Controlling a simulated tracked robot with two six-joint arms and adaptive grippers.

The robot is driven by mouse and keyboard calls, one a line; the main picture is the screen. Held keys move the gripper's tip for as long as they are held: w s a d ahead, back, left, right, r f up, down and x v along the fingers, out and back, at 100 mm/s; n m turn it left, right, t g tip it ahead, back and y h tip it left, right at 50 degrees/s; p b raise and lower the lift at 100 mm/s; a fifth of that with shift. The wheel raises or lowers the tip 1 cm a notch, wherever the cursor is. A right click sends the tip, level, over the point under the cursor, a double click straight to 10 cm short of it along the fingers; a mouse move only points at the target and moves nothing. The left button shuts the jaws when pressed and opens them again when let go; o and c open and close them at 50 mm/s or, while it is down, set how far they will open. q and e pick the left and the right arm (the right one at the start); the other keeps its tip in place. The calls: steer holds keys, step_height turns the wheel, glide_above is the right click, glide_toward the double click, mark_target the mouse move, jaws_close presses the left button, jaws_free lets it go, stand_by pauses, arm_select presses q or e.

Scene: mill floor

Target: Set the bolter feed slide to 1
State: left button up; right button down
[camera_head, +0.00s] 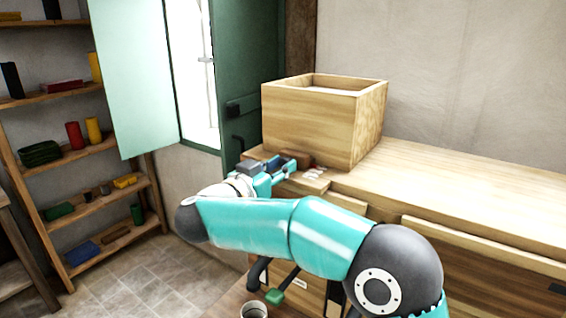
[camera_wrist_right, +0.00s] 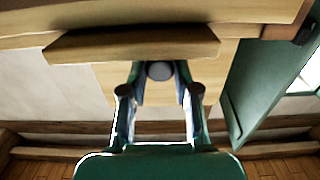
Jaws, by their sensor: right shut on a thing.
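The bolter is a large open-topped wooden box (camera_head: 308,118) on the bench. A small brown wooden block (camera_head: 297,157), which looks like part of the feed slide, sits at its front left foot. My right gripper (camera_head: 284,165) is at this block. In the right wrist view a wooden slab (camera_wrist_right: 130,44) lies beyond the fingers. My right gripper (camera_wrist_right: 159,76) is shut on a round grey knob (camera_wrist_right: 159,71) in front of the slab. Small pale markings (camera_head: 315,172) lie on the bench beside the gripper; their figures are too small to read. My left gripper is not in view.
The wooden bench (camera_head: 450,185) runs right and is clear there. An open green shutter (camera_head: 135,75) and window stand behind left. Shelves (camera_head: 75,160) with coloured goods stand at far left. A cup (camera_head: 253,310) and a green-ended lever (camera_head: 276,297) are low in front.

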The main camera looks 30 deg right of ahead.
steer(key=shift+r, duration=0.1)
steer(key=c, duration=0.9)
jaws_free()
steer(key=v, duration=1.2)
